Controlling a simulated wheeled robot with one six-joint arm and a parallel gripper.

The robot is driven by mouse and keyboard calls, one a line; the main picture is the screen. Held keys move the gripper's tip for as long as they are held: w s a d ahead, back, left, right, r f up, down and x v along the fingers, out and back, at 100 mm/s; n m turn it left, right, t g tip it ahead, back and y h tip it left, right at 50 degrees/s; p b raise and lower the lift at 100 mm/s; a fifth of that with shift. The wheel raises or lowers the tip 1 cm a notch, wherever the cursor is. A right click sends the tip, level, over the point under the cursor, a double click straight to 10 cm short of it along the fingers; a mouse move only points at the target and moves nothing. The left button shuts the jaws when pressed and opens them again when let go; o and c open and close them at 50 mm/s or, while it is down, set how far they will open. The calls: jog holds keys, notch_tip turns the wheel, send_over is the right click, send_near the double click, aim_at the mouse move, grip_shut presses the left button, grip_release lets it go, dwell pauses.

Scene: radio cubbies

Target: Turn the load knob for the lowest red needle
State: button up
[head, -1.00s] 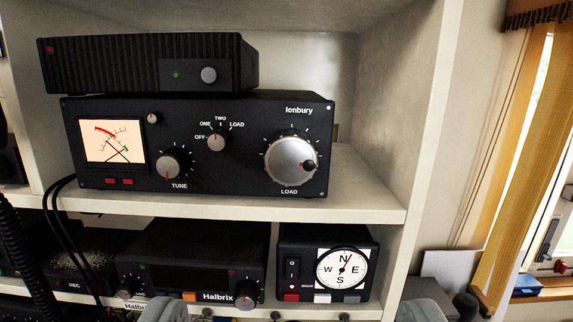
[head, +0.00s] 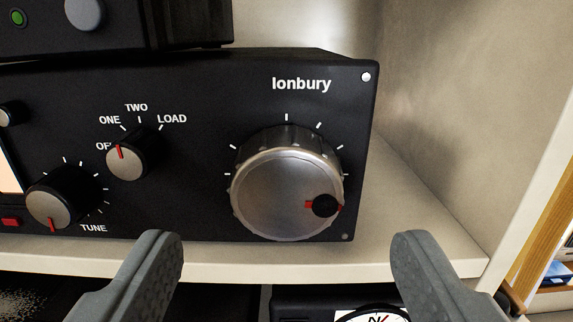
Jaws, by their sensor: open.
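The load knob (head: 275,200) is a large silver disc with a ribbed dark side, on the right of the black Ionbury unit (head: 225,95). A small black handle (head: 325,206) with a red mark sits at its lower right. Its LOAD label is hidden now. My gripper (head: 290,250) is open and empty; its two grey fingers stand wide apart, below and to either side of the knob, not visibly touching it. The meter with the red needle is out of view now, except a sliver of its lit face (head: 8,172) at the left edge.
A smaller selector knob (head: 127,160) points near OFF, and the TUNE knob (head: 52,205) is lower left. Another black unit (head: 120,30) rests on top. The shelf edge (head: 230,258) runs below. Free room lies between the unit and the right cubby wall (head: 480,100).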

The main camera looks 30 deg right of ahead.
aim_at(290, 206)
jog(key=shift+x, duration=1.95)
jog(key=c, duration=1)
jog(key=shift+o, duration=0.2)
jog(key=n, duration=0.5)
